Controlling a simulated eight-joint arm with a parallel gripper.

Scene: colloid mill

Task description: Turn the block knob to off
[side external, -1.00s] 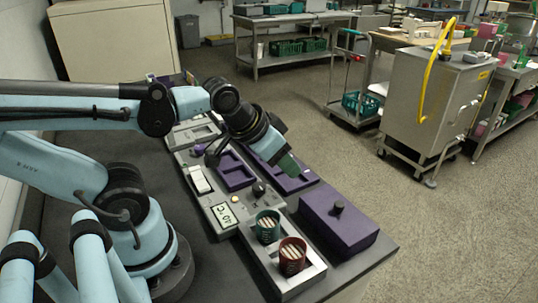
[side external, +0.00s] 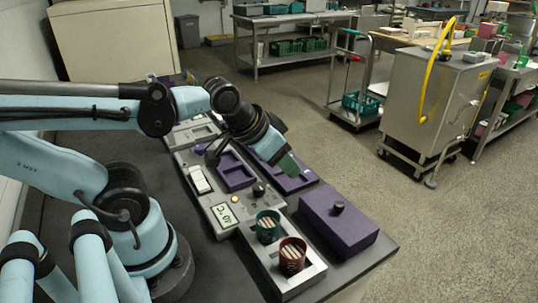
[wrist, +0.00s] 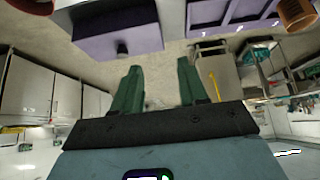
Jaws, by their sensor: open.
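A dark knob (side external: 259,189) stands on the grey panel beside a 40 °C display (side external: 223,215). A purple block (side external: 340,232) with a black knob (side external: 338,208) on top lies at the panel's right. I cannot tell which knob is the block knob, and no off mark is readable. The purple block (wrist: 105,25) and its knob (wrist: 122,48) also show in the wrist view. My gripper (side external: 290,165) is above the purple trays, behind both knobs and touching neither. In the wrist view its green fingers (wrist: 158,68) are apart with nothing between them.
A green cup (side external: 267,228) and a red cup (side external: 292,256) stand in a grey tray at the panel's near end. Purple trays (side external: 236,172) and a white switch (side external: 200,180) are further back. A steel cabinet (side external: 430,105) stands on the floor beyond.

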